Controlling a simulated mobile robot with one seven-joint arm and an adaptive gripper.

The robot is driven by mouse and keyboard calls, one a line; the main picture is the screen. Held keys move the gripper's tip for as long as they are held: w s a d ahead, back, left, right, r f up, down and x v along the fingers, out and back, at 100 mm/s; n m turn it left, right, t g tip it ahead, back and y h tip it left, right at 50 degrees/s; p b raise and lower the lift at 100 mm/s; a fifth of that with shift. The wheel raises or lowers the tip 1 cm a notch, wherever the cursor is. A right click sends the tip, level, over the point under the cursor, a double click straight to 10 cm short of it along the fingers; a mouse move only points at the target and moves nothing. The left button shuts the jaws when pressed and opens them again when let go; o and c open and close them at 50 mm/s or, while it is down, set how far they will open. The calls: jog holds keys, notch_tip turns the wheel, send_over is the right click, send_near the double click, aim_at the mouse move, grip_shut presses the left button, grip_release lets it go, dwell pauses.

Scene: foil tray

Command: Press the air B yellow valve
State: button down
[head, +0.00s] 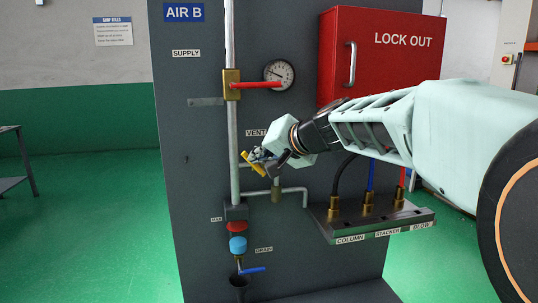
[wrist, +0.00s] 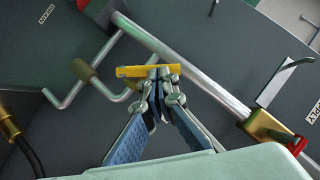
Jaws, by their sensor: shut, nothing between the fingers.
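The yellow valve handle (head: 252,164) sits on the AIR B panel (head: 180,120), beside the vertical pipe and near the VENT label. In the wrist view the yellow handle (wrist: 130,71) lies across the tips of my gripper (wrist: 160,74). My gripper (head: 268,158) is shut with its fingertips together, at or very near the handle. Nothing shows between the fingers. I cannot tell for sure whether the tips touch the handle. The handle's mount is partly hidden by the fingers.
A red supply lever (head: 258,85) and a gauge (head: 279,73) are above. A red LOCK OUT box (head: 385,50) is at upper right. A hose manifold (head: 370,222) juts out at lower right. A blue drain lever (head: 253,270) is below. Bent pipes (head: 290,190) run close by.

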jog(key=shift+s+a+f+n+h+p, duration=0.2)
jog(key=shift+a+n+h+p, duration=0.25)
jog(key=shift+p, duration=0.2)
jog(key=shift+s+a+f+n+h+p, duration=0.1)
jog(key=shift+a+f+n+h+p, duration=0.1)
jog(key=shift+a+n+h+p, duration=0.3)
dwell(1.1)
jog(key=shift+a+f, duration=0.2)
jog(key=shift+f, duration=0.1)
dwell(2.6)
